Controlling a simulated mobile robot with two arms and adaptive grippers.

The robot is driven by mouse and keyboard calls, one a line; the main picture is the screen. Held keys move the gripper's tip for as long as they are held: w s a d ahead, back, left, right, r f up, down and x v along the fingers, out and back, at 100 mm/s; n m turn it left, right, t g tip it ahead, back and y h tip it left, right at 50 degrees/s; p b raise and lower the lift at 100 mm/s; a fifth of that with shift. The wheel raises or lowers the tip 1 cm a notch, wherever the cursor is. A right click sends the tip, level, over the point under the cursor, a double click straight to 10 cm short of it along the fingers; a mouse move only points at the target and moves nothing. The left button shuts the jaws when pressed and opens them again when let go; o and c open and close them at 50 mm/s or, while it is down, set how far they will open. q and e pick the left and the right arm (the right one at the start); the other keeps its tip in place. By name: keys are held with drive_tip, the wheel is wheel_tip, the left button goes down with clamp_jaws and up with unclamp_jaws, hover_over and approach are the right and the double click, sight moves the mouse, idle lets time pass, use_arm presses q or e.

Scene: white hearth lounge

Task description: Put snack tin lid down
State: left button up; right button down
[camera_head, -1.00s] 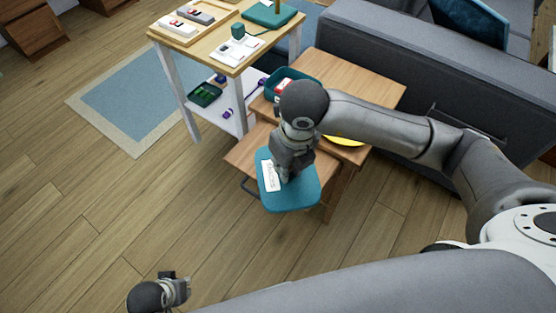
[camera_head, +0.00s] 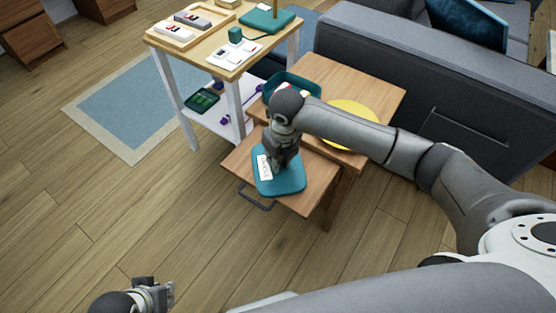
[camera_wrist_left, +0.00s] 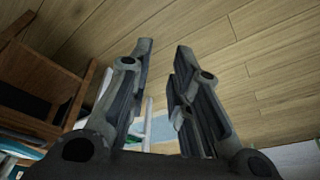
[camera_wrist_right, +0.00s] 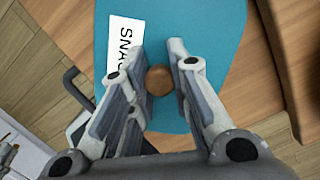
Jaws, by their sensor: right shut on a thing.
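The snack tin lid (camera_head: 287,184) is a teal rounded plate with a white label. In the right wrist view the lid (camera_wrist_right: 216,40) shows a label with letters "SNA" and a round brown knob (camera_wrist_right: 159,80). My right gripper (camera_head: 279,170) is shut on the knob from above. The lid is over the lower wooden shelf (camera_head: 307,203) of the small table; I cannot tell whether it touches. The teal tin (camera_head: 291,84) stands on the upper tabletop, partly hidden by my right arm. My left gripper (camera_wrist_left: 160,55) is open and empty, away over the floor.
A yellow round plate (camera_head: 350,118) lies on the upper wooden tabletop (camera_head: 378,92). A grey sofa (camera_head: 400,75) stands behind it. A two-tier cart (camera_head: 215,60) with trays and gadgets stands at the left. Open floor lies in front.

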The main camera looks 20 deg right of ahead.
sight(282, 170)
use_arm(q)
drive_tip(key=shift+r, duration=0.2)
use_arm(e)
drive_tip(key=shift+f, duration=0.2)
use_arm(q)
drive_tip(key=shift+s+r, duration=0.1)
use_arm(e)
drive_tip(key=shift+f, duration=0.1)
drive_tip(key=c, duration=1.3)
unclamp_jaws()
drive_tip(key=shift+c, duration=0.2)
use_arm(q)
drive_tip(key=shift+r, duration=0.2)
wheel_tip(282, 170, down, 8)
drive_tip(key=p, duration=0.2)
drive_tip(key=shift+w+d+f, duration=0.15)
drive_tip(key=shift+w, duration=0.2)
use_arm(e)
wheel_tip(282, 170, up, 12)
drive_tip(key=s, duration=0.1)
drive_tip(key=shift+s+d, duration=0.25)
drive_tip(key=shift+s, duration=0.1)
